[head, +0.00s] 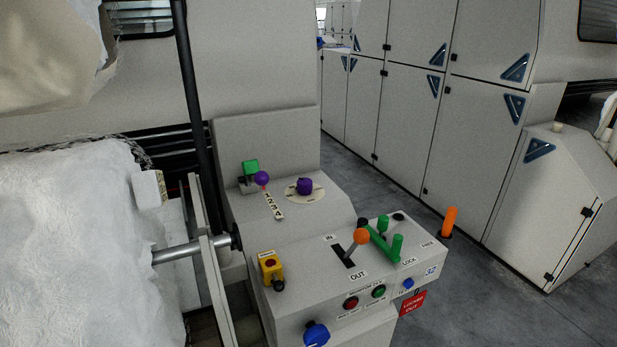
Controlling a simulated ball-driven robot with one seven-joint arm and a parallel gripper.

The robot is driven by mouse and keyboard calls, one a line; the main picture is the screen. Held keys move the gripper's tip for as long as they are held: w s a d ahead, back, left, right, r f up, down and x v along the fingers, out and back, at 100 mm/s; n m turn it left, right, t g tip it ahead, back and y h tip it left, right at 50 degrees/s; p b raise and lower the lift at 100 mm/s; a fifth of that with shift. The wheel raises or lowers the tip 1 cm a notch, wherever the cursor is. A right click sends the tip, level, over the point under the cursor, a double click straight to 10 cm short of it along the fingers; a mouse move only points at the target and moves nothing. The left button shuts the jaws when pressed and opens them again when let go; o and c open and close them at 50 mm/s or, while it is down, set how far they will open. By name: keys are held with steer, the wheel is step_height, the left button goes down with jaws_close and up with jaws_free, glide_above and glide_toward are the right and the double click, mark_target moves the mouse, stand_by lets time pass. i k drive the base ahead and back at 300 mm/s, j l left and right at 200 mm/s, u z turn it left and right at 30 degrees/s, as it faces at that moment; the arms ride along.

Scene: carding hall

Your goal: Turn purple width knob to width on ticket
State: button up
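The purple width knob (304,186) sits on a pale round dial plate (290,192) on the upper deck of the grey control console. Any marks on the dial are too small to read. A purple ball-ended lever (262,178) stands to its left, by a green block (251,167) and a strip numbered 1 to 4 (273,205). No ticket with a readable width shows. A small blank-looking white piece (148,188) is at the left by the fleece; I cannot tell what it is. My gripper is not in view.
The console's front holds an orange-ball lever (362,237) between IN and OUT, a green handle (384,243), a yellow box with a red button (269,265), a blue knob (316,333) and a red locked-out tag (412,303). White fleece (75,250) fills the left.

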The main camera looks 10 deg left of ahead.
mark_target(303, 187)
steer(key=i+l+u, duration=0.6)
steer(key=i+l, duration=0.15)
steer(key=l, duration=0.25)
